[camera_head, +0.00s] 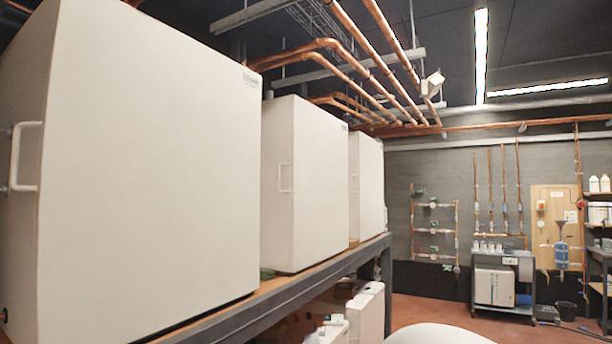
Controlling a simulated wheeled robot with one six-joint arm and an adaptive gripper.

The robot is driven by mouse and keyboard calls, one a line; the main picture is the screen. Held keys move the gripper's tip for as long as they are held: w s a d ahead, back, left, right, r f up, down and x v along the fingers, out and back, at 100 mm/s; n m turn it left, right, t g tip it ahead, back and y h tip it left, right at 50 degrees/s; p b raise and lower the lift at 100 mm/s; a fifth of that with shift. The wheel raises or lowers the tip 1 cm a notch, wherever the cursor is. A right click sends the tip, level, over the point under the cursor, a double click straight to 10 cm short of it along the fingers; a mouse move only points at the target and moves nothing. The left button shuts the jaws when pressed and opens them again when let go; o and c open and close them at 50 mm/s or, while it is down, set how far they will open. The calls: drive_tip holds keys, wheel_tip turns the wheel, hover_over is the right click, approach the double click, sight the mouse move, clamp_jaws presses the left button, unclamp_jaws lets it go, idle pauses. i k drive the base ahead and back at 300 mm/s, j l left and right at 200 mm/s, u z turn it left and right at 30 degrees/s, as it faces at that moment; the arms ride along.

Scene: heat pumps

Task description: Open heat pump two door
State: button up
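Three white, box-shaped heat pumps stand in a row on a raised bench. The nearest heat pump (150,170) fills the left of the head view, with a white bar handle (26,156) on its left-hand face. The middle heat pump (305,190) stands behind it, with a handle (285,177) on its near face. The far heat pump (367,185) is partly hidden. Small labels at their upper corners are too small to read, so I cannot tell which is numbered two. No door shows open. My gripper is not in view.
The dark bench frame (330,278) runs along the left, with white units (366,315) beneath it. Red-brown floor (440,303) is open to the right. A work cart (503,280), wooden panel (557,225) and shelving stand at the back. Copper pipes (340,60) run overhead.

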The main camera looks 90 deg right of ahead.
sight(319, 193)
drive_tip(key=z, duration=2.4)
drive_tip(key=i+l+z, duration=0.1)
drive_tip(key=z, duration=0.2)
